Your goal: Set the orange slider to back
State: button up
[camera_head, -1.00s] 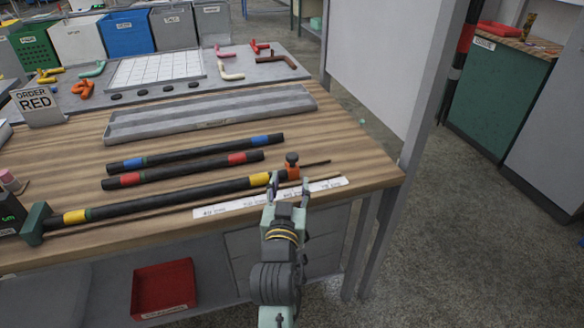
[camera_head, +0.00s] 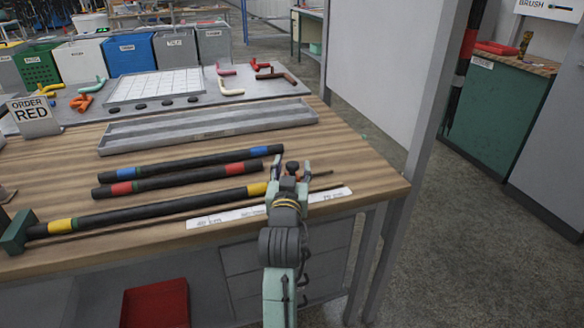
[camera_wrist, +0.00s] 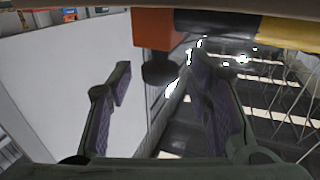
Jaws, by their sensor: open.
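The orange slider shows as an orange block (camera_wrist: 153,28) with a black knob (camera_wrist: 158,72) in the wrist view. In the head view its black knob (camera_head: 292,168) shows near the right end of the yellow-banded hose (camera_head: 160,208), and my gripper mostly hides the orange body. A white label strip (camera_head: 225,217) lies along the table's front edge; its print is too small to read. My gripper (camera_head: 291,172) is open at the slider. In the wrist view its fingers (camera_wrist: 162,80) are apart, with the knob between them in the picture; I cannot tell whether they touch it.
Blue-banded and red-banded hoses (camera_head: 175,172) lie behind the yellow-banded one. A long grey tray (camera_head: 205,133) lies further back. An ORDER RED sign (camera_head: 32,112) stands at left. A red bin (camera_head: 155,303) sits below the table. A pale panel and post (camera_head: 432,130) stand at right.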

jog(key=shift+c, duration=0.5)
grip_shut()
dwell(0.4)
